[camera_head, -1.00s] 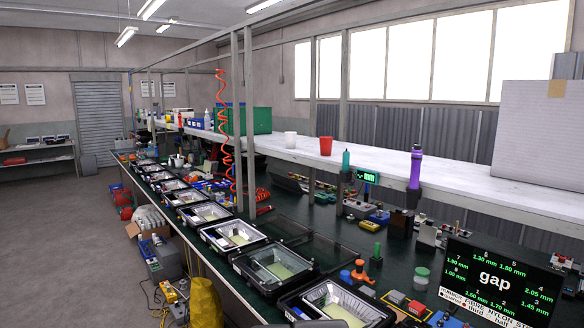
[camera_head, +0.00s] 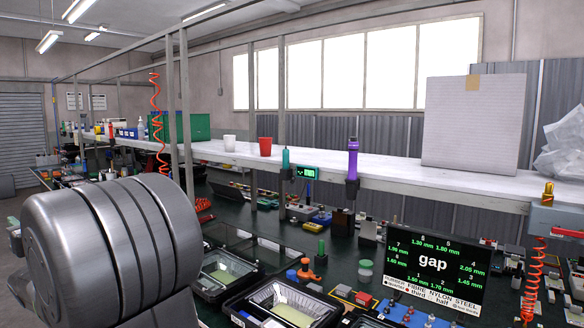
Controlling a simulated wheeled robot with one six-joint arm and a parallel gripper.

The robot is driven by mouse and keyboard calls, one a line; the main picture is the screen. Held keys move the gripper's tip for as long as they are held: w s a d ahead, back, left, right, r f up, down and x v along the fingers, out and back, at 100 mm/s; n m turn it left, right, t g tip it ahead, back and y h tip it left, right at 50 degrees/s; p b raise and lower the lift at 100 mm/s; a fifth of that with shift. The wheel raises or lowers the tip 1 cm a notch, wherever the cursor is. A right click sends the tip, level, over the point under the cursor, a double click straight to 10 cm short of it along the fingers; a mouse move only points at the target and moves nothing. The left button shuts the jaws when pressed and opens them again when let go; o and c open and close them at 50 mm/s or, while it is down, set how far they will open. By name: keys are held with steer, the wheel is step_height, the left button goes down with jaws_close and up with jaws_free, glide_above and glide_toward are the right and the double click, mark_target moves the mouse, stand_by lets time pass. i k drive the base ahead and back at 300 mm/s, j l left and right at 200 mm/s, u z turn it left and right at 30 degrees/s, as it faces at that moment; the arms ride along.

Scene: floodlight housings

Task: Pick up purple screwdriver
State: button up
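A purple screwdriver (camera_head: 352,160) hangs upright in a dark holder on the front edge of the white shelf, right of the middle in the head view. A teal screwdriver (camera_head: 285,160) hangs in a similar holder to its left, beside a small green-lit display. A large grey rounded part of my own arm fills the lower left of the head view. My gripper is not in view.
The white shelf (camera_head: 400,170) bears a white cup (camera_head: 229,143), a red cup (camera_head: 265,146) and a large pale box (camera_head: 473,122). Below, the dark bench holds floodlight housings (camera_head: 285,303), small parts and a black "gap" screen (camera_head: 436,265).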

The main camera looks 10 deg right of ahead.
mark_target(353, 147)
steer(key=i+z, duration=0.1)
steer(key=z, duration=1.55)
steer(key=j+z, duration=1.25)
steer(key=k+j+z, duration=0.15)
steer(key=z, duration=0.25)
steer(key=k+j, duration=0.2)
steer(key=j, duration=0.2)
steer(key=k+j+z, duration=0.1)
steer(key=j, duration=0.25)
steer(key=k+j, duration=0.3)
steer(key=j+z, duration=0.05)
